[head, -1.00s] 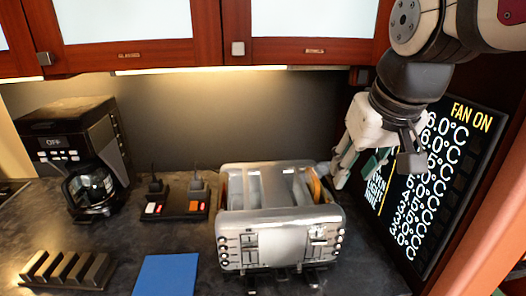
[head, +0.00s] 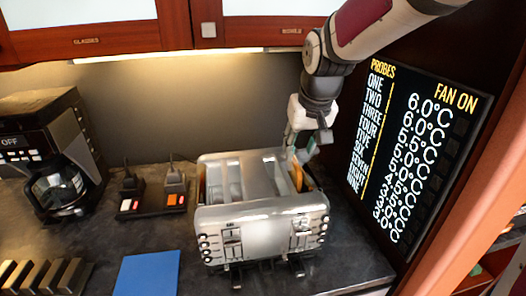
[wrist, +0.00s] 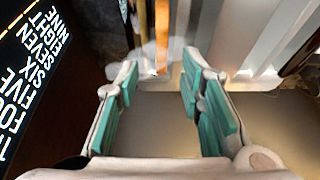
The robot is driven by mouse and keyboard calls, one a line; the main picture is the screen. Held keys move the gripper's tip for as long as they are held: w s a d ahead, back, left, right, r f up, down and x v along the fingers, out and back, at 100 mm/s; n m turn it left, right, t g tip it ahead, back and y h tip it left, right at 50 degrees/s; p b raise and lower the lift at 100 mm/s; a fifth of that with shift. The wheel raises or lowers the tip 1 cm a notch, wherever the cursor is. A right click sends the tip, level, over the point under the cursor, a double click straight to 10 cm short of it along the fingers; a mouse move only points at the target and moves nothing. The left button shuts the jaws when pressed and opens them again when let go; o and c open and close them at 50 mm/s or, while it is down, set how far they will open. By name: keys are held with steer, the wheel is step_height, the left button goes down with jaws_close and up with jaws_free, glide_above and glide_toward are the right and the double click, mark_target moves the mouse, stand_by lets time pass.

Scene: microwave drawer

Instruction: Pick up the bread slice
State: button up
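The bread slice (head: 297,175) shows as a thin orange-brown edge in the right slot of the silver toaster (head: 262,222). In the wrist view the slice (wrist: 161,34) is a narrow upright strip at top centre, just beyond my fingertips; its lower part is hidden or blurred. My gripper (head: 302,148) is above the toaster's back right side, close to the slice. In the wrist view my gripper (wrist: 160,72) is open, with green pads on both sides and nothing between them. I cannot tell whether a fingertip touches the toaster.
A lit temperature display (head: 412,150) stands close to the right of my arm. Wooden cupboards (head: 260,28) hang above. A coffee maker (head: 50,155), a two-socket unit (head: 153,202) and a blue board (head: 148,274) lie to the left. The counter in front right is bare.

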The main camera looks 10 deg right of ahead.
mark_target(294, 161)
steer(key=shift+p+x, duration=0.35)
steer(key=shift+x, duration=2.45)
steer(key=shift+a+r, duration=0.1)
jaws_close()
